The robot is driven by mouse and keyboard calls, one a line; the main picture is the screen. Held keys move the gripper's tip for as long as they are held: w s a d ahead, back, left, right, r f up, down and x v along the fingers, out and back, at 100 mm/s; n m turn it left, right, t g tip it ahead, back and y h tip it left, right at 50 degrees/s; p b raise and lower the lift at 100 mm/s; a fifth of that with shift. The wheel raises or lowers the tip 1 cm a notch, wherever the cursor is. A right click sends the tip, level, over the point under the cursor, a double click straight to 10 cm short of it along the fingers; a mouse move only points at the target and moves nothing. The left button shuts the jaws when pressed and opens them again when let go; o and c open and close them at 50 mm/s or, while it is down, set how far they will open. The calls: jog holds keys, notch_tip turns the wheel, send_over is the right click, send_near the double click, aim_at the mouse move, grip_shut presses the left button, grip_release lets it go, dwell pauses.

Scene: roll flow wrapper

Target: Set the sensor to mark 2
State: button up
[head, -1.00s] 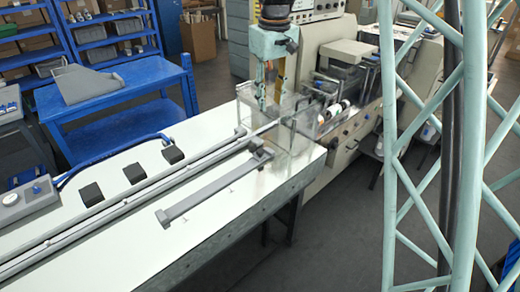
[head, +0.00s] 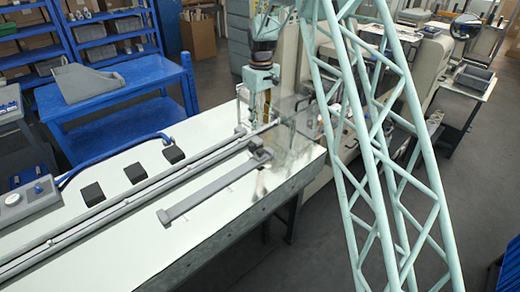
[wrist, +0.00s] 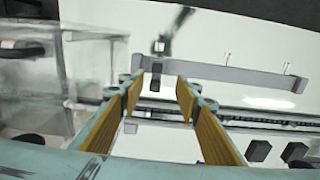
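A long grey rail (head: 210,192) lies on the white table, with short marks beside it whose labels are too small to read. A small dark block (head: 262,154), apparently the sensor, sits near the rail's far right end in the head view. The rail also shows in the wrist view (wrist: 225,75), with mark lines on its upper side. My gripper (head: 253,112) points down at the table's far right end, behind the block. In the wrist view its two orange-padded fingers (wrist: 157,92) stand apart, with the rail's left end beyond them. I see nothing held.
A clear box (head: 292,125) stands close right of my gripper; its panels fill the left of the wrist view. Several black blocks (head: 135,172) and a long conveyor track (head: 130,195) lie behind the rail. The table front (head: 150,250) is clear.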

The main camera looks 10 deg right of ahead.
aim_at(260, 151)
jog(key=f, duration=0.1)
jog(key=w+f, duration=0.1)
jog(key=f, duration=0.1)
jog(key=shift+w, duration=0.3)
jog(key=shift+f, duration=0.1)
jog(key=shift+f, duration=6.8)
jog(key=shift+c, duration=0.2)
grip_shut()
